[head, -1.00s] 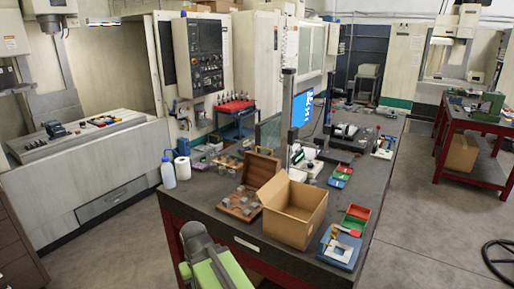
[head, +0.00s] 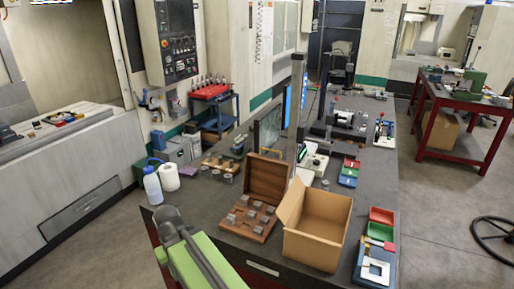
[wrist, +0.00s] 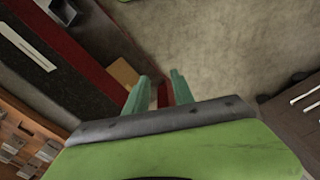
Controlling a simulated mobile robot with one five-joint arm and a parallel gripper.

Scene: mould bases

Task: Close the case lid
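The wooden case (head: 245,237) lies on the dark workbench, left of a cardboard box. Its lid (head: 268,176) stands raised at the back, so the case is open. Several grey metal blocks sit in the base. In the wrist view, brown wood with grey blocks at the lower left looks like part of the case (wrist: 22,150). My gripper (wrist: 158,84) shows two green fingers, apart, with nothing held between them. It points down past the bench edge, away from the case. In the head view my green arm is at the near edge and the fingertips are hidden.
The open cardboard box (head: 318,232) stands close right of the case. Coloured trays (head: 381,216) lie farther right. A metal post (head: 297,105) rises behind the lid. A white bottle (head: 152,187) and paper roll (head: 169,178) stand at the left corner. Open floor lies right of the bench.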

